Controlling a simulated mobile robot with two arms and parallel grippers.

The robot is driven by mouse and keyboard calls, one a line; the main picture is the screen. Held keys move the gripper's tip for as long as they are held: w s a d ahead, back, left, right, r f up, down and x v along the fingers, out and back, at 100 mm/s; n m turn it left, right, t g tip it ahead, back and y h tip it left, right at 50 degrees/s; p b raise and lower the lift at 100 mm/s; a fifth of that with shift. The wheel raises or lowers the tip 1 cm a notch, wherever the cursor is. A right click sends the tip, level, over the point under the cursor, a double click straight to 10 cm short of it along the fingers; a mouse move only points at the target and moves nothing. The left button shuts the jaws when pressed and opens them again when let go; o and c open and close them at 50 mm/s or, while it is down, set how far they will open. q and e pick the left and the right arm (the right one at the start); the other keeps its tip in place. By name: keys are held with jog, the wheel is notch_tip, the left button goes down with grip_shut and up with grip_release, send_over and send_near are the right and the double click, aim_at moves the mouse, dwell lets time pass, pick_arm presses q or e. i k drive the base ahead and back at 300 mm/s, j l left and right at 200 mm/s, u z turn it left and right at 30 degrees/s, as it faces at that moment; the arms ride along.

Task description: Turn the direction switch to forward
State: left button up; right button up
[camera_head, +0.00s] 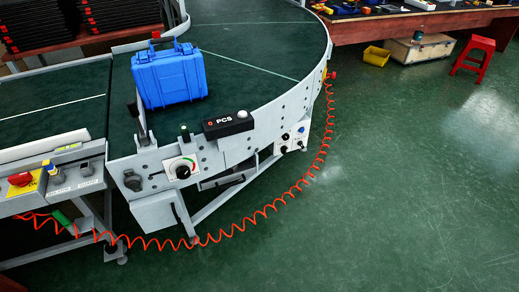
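The curved conveyor (235,152) with a green belt runs from the left to the back right. Several controls sit on its front side. A white dial panel with a black knob (183,171) is at the near corner. A small white panel with dark knobs (285,148) is farther right. A red switch on a yellow plate (21,181) is at the far left. Labels are too small to read, so I cannot tell which one is the direction switch or how it is set. Neither of my grippers is in view.
A blue case (170,76) stands on the belt. A black box marked PCS (228,125) sits on the conveyor edge. An orange coiled hose (262,215) hangs along the front. A red stool (474,56) and a workbench (400,23) are at the back right. The green floor at right is clear.

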aim_at(284, 149)
jog(key=i+l+u, duration=0.4)
jog(key=l+u, duration=0.2)
jog(key=i+l+u, duration=0.15)
jog(key=l+u, duration=0.15)
jog(key=l, duration=0.1)
